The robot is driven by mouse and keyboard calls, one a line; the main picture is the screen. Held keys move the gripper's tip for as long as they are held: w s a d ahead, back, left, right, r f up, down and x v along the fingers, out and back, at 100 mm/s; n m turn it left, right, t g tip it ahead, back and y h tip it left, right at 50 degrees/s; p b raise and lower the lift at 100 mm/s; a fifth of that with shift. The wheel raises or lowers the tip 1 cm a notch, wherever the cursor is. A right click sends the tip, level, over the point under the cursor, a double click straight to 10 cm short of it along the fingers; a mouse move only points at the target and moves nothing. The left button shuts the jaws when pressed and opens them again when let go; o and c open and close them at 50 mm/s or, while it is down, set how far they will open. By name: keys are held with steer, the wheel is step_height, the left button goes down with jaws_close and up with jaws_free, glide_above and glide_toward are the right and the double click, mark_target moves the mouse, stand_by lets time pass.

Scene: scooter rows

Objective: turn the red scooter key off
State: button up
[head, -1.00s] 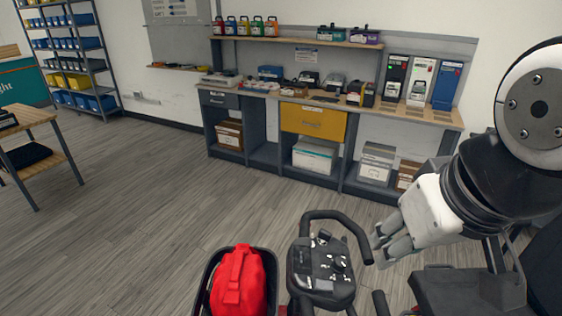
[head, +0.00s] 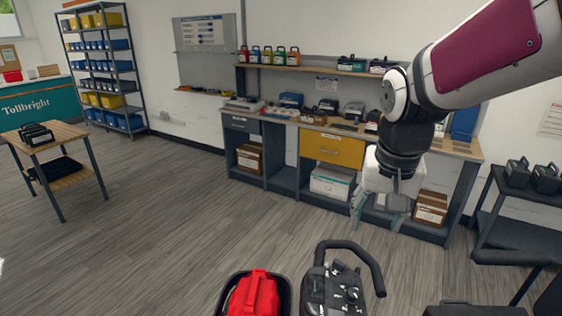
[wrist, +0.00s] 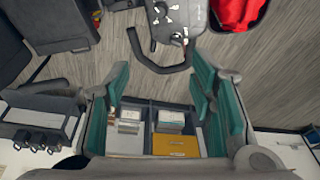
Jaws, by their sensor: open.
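The scooter's dark control console (head: 333,291) stands at the bottom of the head view, with a looped black handlebar (head: 372,262) around its far side. Small light knobs or levers sit on the console; I cannot tell which is the key. In the wrist view the console (wrist: 172,22) is at the top edge, partly cut off. A red bag (head: 254,294) lies in the dark basket left of the console. My gripper (head: 377,222) is open and empty, pointing down, up and right of the handlebar in the head view. Its teal fingers (wrist: 160,72) are spread apart in the wrist view.
A workbench with a yellow drawer (head: 331,149) runs along the back wall. A wooden side table (head: 47,137) and a blue-bin shelf (head: 106,70) stand left. A dark cart (head: 515,215) is at right. The floor left of the scooter is clear.

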steer(key=w+f+m+g+p, duration=0.1)
steer(key=w+f, duration=0.2)
steer(key=w, duration=0.2)
steer(key=m+y+p, duration=0.2)
steer(key=m, duration=0.1)
glide_toward(340, 262)
steer(key=shift+g, duration=0.4)
steer(key=f, duration=0.3)
steer(key=w+f+p, duration=0.1)
steer(key=f, duration=0.2)
steer(key=a+f, duration=0.1)
steer(key=f, duration=0.2)
steer(key=shift+w+a+p, duration=0.1)
steer(key=shift+w+p, duration=0.15)
steer(key=shift+p, duration=0.1)
steer(key=c, duration=1.2)
